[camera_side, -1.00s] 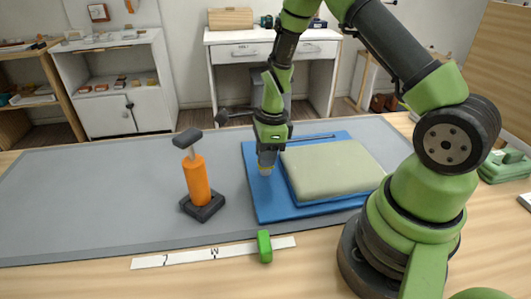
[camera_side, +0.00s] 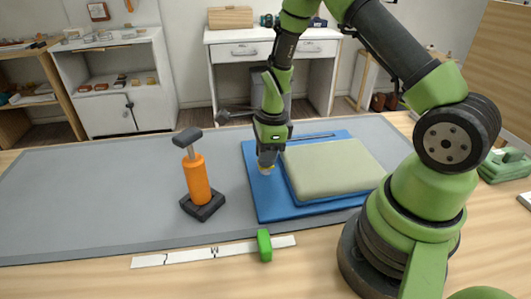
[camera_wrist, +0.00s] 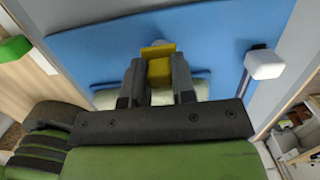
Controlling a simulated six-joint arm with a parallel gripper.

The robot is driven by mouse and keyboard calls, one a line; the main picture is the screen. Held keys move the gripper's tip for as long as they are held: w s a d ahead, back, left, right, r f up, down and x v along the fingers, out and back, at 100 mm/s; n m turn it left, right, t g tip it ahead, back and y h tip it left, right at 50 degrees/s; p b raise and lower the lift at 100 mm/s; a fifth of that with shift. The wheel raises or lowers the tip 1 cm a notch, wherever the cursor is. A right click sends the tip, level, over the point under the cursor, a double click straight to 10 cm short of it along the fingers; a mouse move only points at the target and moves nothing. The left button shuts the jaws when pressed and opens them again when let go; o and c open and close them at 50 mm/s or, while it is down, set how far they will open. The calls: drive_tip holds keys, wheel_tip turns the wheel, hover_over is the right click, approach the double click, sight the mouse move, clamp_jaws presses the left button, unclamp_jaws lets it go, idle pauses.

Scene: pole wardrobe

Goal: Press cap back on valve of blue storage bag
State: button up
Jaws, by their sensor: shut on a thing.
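The blue storage bag (camera_side: 262,203) lies flat on the grey mat, with a pale padded bulge (camera_side: 332,166) on its right part. My gripper (camera_side: 266,162) points down over the bag's left part, beside the bulge. In the wrist view my gripper (camera_wrist: 159,75) is shut on a yellow cap (camera_wrist: 159,70), held between the two fingers over the blue sheet (camera_wrist: 100,55).
An orange hand pump (camera_side: 198,180) with a dark handle and base stands left of the bag. A green block (camera_side: 264,245) lies on the white marked strip (camera_side: 213,252) in front. The mat (camera_side: 90,200) is clear at far left.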

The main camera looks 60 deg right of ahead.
drive_tip(key=o, duration=1.4)
drive_tip(key=shift+o, duration=0.2)
drive_tip(key=shift+r, duration=0.1)
drive_tip(key=shift+r, duration=3.4)
drive_tip(key=shift+c, duration=0.5)
clamp_jaws()
drive_tip(key=shift+f, duration=0.35)
